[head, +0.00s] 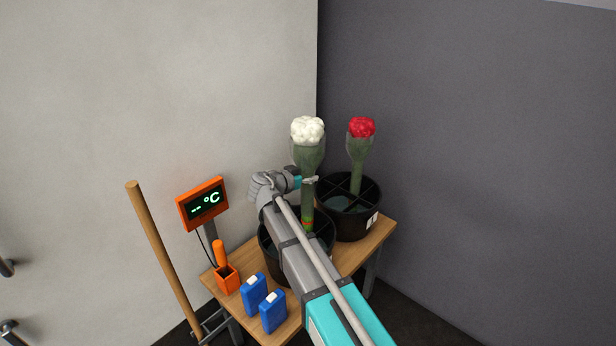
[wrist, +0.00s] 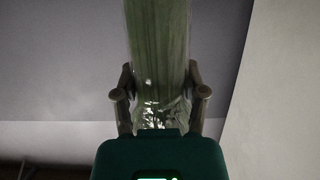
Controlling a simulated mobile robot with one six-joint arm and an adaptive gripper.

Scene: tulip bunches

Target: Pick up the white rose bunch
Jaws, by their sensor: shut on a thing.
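The white rose bunch (head: 307,131) stands upright in a clear sleeve with green stems in the head view. My gripper (head: 309,181) is shut around its stems, below the flower heads. In the wrist view, the green stems in their sleeve (wrist: 158,60) run between the two fingers of my gripper (wrist: 160,97), one on each side. The bunch's lower stems, with an orange-red band, reach down to the front black bucket (head: 268,262). My arm covers part of that bucket, and I cannot tell whether the stem ends are inside it or above it.
A red bunch (head: 361,128) stands in the rear black bucket (head: 371,225), close on the right. The wooden table (head: 386,241) also holds an orange display (head: 203,204), an orange holder (head: 227,279) and two blue packs (head: 255,291). A wooden pole (head: 160,260) stands at left. Walls are close behind.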

